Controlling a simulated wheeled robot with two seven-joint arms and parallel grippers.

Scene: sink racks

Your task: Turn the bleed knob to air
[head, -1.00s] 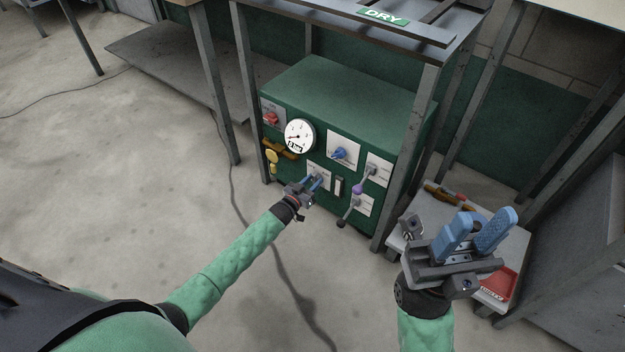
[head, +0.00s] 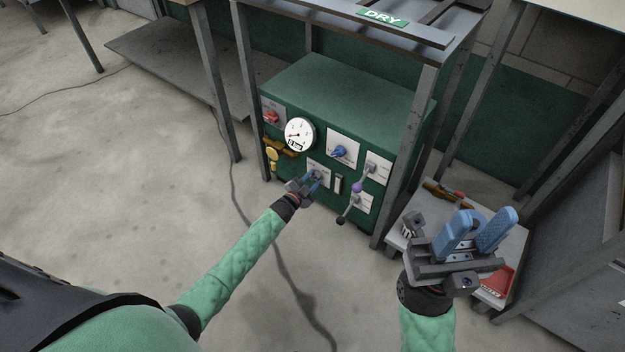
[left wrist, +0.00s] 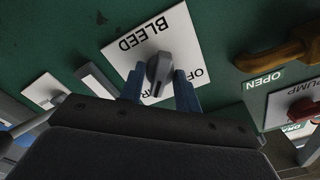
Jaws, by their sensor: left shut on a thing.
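The bleed knob (left wrist: 158,72) is a small grey pointer knob on a white plate (left wrist: 133,52) marked BLEED in the left wrist view. The lower lettering on the plate is partly hidden by my blue fingers. My left gripper (left wrist: 160,88) has a finger on each side of the knob and is shut on it. In the head view my left gripper (head: 312,181) reaches the lower middle of the green cabinet's front and mostly hides the knob. My right gripper (head: 474,232) is open and empty, raised in front of the small side table.
A low table (head: 400,243) at right holds tools and a red tray (head: 497,284). A cable crosses the floor.

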